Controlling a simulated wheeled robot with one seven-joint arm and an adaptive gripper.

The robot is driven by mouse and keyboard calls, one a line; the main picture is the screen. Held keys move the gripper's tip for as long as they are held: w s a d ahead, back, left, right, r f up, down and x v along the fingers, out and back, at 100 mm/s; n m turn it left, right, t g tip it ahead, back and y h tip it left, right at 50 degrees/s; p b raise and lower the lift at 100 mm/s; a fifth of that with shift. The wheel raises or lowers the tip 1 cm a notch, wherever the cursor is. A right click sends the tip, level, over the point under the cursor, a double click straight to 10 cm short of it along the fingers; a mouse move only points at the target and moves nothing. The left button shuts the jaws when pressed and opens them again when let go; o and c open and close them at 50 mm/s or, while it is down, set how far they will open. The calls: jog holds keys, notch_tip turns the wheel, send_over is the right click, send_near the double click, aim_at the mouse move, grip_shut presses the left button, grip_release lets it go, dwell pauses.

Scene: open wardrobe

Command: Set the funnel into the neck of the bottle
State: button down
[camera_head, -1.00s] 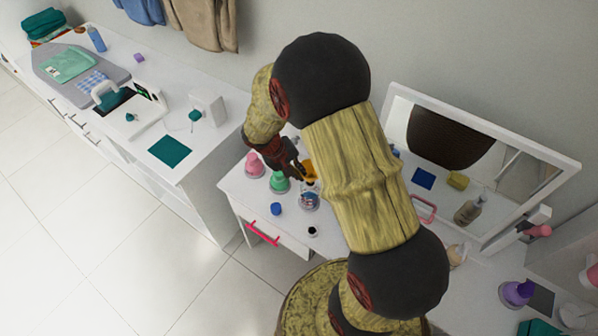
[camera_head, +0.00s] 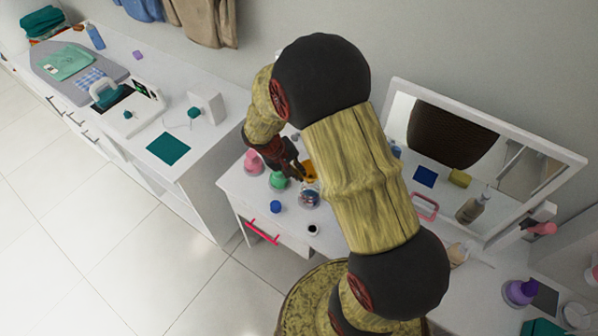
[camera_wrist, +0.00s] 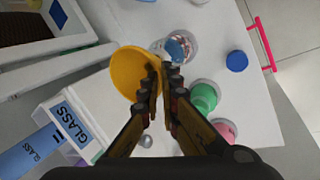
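The orange-yellow funnel (camera_head: 309,169) is at the tip of my gripper (camera_head: 298,168), above the white vanity table. In the wrist view the funnel's wide mouth (camera_wrist: 130,72) faces the camera, and my gripper (camera_wrist: 163,76) is shut on its right side. The clear glass bottle (camera_head: 309,198) stands on the table by the funnel. It also shows in the wrist view (camera_wrist: 182,46), just beyond the fingertips and to the right of the funnel. The funnel's spout is hidden, and I cannot tell whether it touches the bottle's neck.
A green-topped bottle (camera_head: 279,180), a pink-topped bottle (camera_head: 253,161) and a blue cap (camera_head: 276,207) stand close by. A small black-and-white item (camera_head: 313,230) is near the front edge. The mirror (camera_head: 440,145) stands behind. A box marked GLASS (camera_wrist: 80,125) is near the gripper.

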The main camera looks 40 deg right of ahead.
jog(key=shift+f+b, duration=0.45)
jog(key=shift+f, duration=0.1)
jog(key=c, duration=2)
grip_release()
jog(key=shift+o, duration=0.2)
jog(key=shift+r, duration=0.15)
jog(key=s+v, duration=0.1)
jog(key=v, duration=1)
jog(key=shift+w+a+r, duration=0.25)
jog(key=shift+w+r, duration=0.1)
jog(key=shift+w, duration=0.15)
